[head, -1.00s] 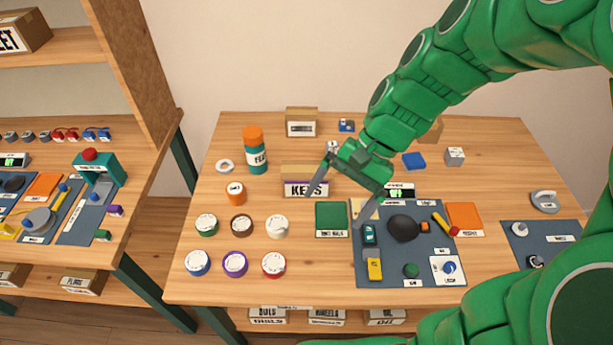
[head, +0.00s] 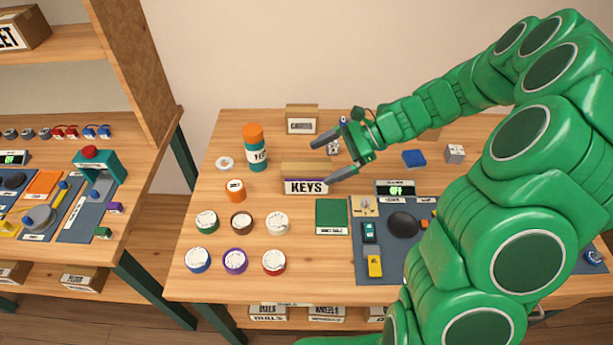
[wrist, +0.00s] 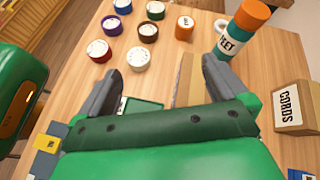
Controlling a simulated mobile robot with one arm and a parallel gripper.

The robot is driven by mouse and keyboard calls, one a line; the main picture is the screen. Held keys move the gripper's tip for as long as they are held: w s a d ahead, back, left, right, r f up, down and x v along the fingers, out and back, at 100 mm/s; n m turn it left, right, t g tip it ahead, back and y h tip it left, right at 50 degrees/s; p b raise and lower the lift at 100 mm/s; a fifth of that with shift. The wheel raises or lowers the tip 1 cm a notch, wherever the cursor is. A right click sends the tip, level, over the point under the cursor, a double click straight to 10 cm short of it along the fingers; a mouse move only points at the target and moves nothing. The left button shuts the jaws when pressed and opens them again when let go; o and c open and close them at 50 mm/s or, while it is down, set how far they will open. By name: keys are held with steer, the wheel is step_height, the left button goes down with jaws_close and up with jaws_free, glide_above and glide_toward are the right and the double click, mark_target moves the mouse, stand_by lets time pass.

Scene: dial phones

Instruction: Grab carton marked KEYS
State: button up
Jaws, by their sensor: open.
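The carton marked KEYS (head: 305,187) is a small cardboard box with a white label, standing on the wooden table left of the table's middle. My gripper (head: 334,161) is open and empty, its two grey fingers pointing left at the carton's right end. The near finger's tip is close to the carton's right front; I cannot tell if it touches. In the wrist view the open fingers of my gripper (wrist: 160,75) spread apart, and part of the carton (wrist: 187,78) shows between them, partly hidden by my gripper.
Behind the KEYS carton stands a CORDS carton (head: 302,119). A FEET bottle (head: 256,150) and an orange jar (head: 235,190) stand to its left. Several lidded jars (head: 277,223) are in front.

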mark_target(311, 166)
steer(key=w+d+f+m+t+y, duration=0.2)
steer(key=w+d+f+m, duration=0.1)
steer(key=w+f+m, duration=0.3)
steer(key=shift+n, duration=0.7)
steer(key=shift+f+x, duration=0.2)
steer(key=shift+x, duration=1.7)
steer(key=shift+f+x, duration=0.15)
steer(key=shift+x, duration=1.8)
steer(key=shift+w+d, duration=0.15)
steer(key=shift+d, duration=0.05)
steer(key=shift+c, duration=0.5)
steer(key=c, duration=1.1)
